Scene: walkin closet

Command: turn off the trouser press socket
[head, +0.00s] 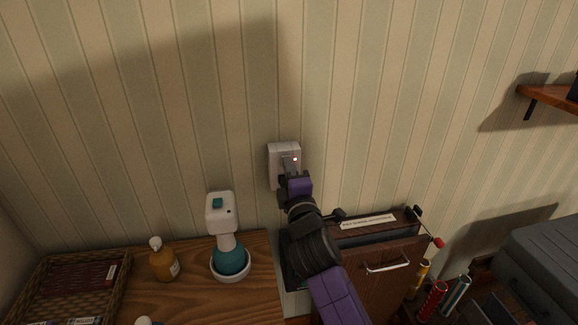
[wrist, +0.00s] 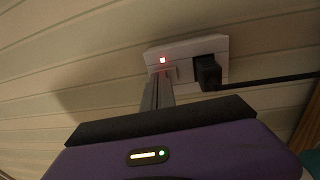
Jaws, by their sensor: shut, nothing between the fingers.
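The socket (head: 284,151) is a pale plate on the striped wall, above the wooden top. Its small red light is lit. In the wrist view the socket plate (wrist: 215,46) shows the red light (wrist: 163,60) at left and a black plug (wrist: 208,72) with a cable at right. My gripper (head: 290,165) is in front of the socket, its fingers shut and empty. In the wrist view the closed fingertips (wrist: 161,78) reach the plate just below the light, at the switch area. They partly hide the switch, so its position and any contact are unclear.
A dark wooden trouser press (head: 390,285) with a metal handle stands below right, under my arm. A white and teal device (head: 229,255), an amber bottle (head: 163,262) and a wicker tray (head: 112,285) are on the wooden top at left. The wall around the socket is clear.

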